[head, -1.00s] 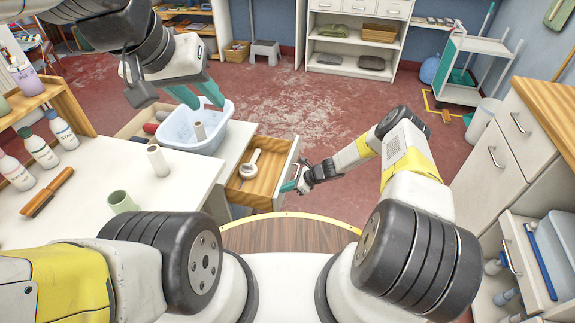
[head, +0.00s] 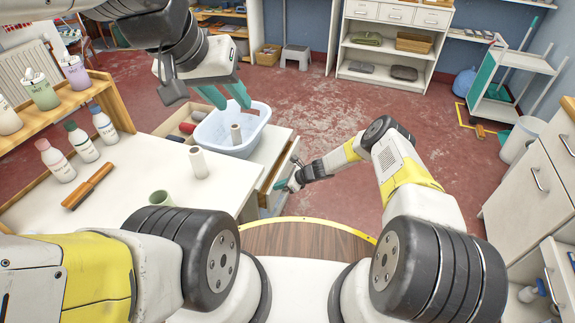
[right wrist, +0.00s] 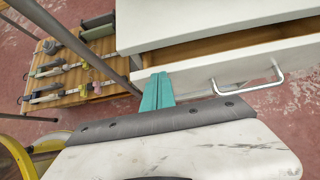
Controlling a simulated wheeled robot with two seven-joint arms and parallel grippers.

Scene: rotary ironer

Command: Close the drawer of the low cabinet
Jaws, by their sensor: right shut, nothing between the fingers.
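The low cabinet (head: 266,148) is white and stands beside the white table. Its drawer (head: 277,172) is still partly out, with a narrow strip of wooden interior showing. In the right wrist view the white drawer front (right wrist: 215,73) with its metal handle (right wrist: 252,86) stands a little off the cabinet body. My right gripper (head: 287,186) is shut and empty. Its teal fingertips (right wrist: 157,88) are at the drawer front, left of the handle, and appear to touch it. My left gripper (head: 224,95) is open and empty above a blue basin.
The light-blue basin (head: 232,128) stands on the cabinet, with a pale cylinder (head: 236,134) in front of its wall or inside it. The white table (head: 130,183) holds bottles, a brush and a cup. Red floor is clear beyond the drawer. A white cabinet (head: 525,180) stands at right.

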